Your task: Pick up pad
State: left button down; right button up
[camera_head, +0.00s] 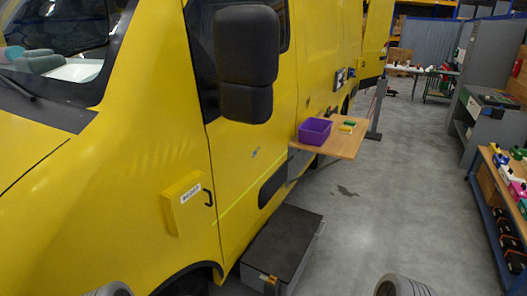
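I cannot tell for sure which thing is the pad. A small wooden shelf table (345,148) stands out from the side of the yellow van. It bears a purple open bin (314,131), a small green item (349,124) and a small yellow item (345,129); these two are too small to make out. Neither of my grippers shows. Only grey rounded parts of my arms show at the bottom edge, well apart from the shelf table.
A workbench (485,165) with several items is at right.

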aim_at(347, 123)
jog(key=z, duration=1.25)
jog(key=i, duration=6.65)
jog(key=u, duration=3.5)
